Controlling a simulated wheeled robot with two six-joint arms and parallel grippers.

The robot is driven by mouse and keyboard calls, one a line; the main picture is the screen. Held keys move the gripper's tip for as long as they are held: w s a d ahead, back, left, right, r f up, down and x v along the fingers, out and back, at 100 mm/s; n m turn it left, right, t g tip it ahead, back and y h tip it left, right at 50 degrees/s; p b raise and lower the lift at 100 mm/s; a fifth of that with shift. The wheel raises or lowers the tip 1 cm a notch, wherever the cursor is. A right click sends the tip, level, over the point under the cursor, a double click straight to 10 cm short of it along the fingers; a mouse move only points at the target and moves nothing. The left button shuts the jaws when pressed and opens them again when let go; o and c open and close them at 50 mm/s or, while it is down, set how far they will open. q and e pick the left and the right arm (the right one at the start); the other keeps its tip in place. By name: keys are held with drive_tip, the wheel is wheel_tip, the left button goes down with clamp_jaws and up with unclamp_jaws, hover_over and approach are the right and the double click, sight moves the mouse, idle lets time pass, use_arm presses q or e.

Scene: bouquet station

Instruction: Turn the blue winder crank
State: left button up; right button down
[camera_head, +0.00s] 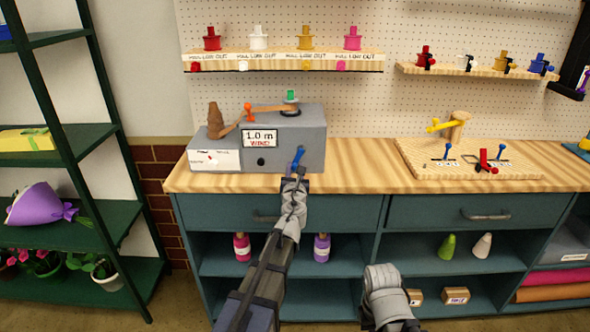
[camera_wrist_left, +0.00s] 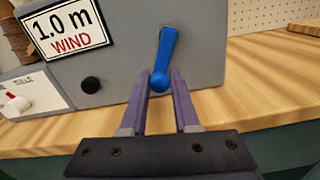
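The blue winder crank (camera_head: 298,157) is on the front face of the grey winder box (camera_head: 285,135), at its lower right. In the left wrist view the crank (camera_wrist_left: 167,58) stands nearly upright, leaning slightly right, with its rounded knob at the bottom. My left gripper (camera_head: 294,178) is directly in front of it. Its two purple fingers (camera_wrist_left: 160,84) are apart, with the knob at the gap between their tips. I cannot tell whether either finger touches the knob. My right arm shows at the bottom of the head view, but its gripper is not visible.
The box carries a "1.0 m WIND" sign (camera_head: 261,137) and a black knob (camera_wrist_left: 91,85). The wooden counter (camera_head: 350,178) is clear right of the box. A wooden board (camera_head: 455,160) with small levers stands farther right. A shelf (camera_head: 285,62) of coloured spools hangs above.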

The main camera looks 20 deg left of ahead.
use_arm(q)
drive_tip(key=o, duration=0.4)
drive_tip(key=shift+a, duration=0.1)
drive_tip(key=v, duration=0.7)
drive_tip(key=shift+s+r, duration=0.1)
drive_tip(key=shift+s, duration=0.3)
